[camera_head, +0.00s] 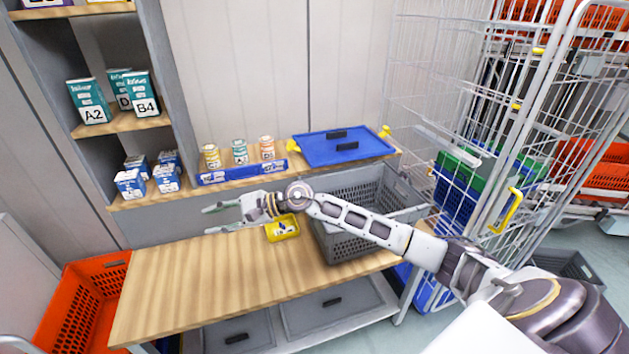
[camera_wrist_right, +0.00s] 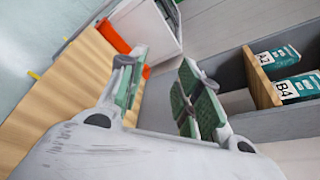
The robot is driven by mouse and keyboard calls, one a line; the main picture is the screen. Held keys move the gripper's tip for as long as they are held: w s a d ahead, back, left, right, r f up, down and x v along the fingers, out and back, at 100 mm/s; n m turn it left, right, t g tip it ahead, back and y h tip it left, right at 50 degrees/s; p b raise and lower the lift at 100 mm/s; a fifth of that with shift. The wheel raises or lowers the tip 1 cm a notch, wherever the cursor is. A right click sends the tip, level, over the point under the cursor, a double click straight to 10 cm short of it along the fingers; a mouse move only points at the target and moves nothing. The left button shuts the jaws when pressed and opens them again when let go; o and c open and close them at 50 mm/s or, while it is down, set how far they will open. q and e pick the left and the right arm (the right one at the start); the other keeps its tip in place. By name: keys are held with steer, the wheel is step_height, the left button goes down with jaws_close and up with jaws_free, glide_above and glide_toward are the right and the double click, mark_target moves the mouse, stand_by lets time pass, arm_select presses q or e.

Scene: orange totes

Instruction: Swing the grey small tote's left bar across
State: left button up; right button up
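The grey small tote (camera_head: 345,248) stands on the right part of the wooden table. It has slatted walls, and my right arm crosses over it and hides part of its rim and inside. I cannot make out its left bar, which may be behind my arm. My right gripper (camera_head: 212,219) is past the tote's left side, above the table and pointing left. In the right wrist view its two green-padded fingers (camera_wrist_right: 157,70) are apart with nothing between them. The tote does not show in that view. My left gripper is not in view.
Behind are a shelf with jars (camera_head: 239,152) and a blue lid (camera_head: 342,147). A wire cage (camera_head: 530,120) stands right, an orange tote (camera_head: 75,315) lower left. The table's left part (camera_head: 190,290) is clear.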

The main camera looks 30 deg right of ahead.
steer(key=d+n+g+h, duration=0.1)
steer(key=d+n+h, duration=0.3)
steer(key=d, duration=0.6)
steer(key=w+d+n+g+h, duration=0.1)
steer(key=d+n+h, duration=0.3)
steer(key=d, duration=0.6)
steer(key=d+n+g+h, duration=0.1)
steer(key=d+n+h, duration=0.3)
steer(key=d, duration=0.6)
steer(key=shift+w+d+h, duration=0.1)
steer(key=shift+d+h, duration=0.1)
steer(key=shift+h, duration=0.45)
steer(key=shift+w+d+h, duration=0.1)
steer(key=shift+d+h, duration=0.1)
steer(key=shift+h, duration=0.45)
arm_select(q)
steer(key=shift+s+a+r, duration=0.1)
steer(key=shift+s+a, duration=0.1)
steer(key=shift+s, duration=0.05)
arm_select(e)
steer(key=shift+f, duration=0.15)
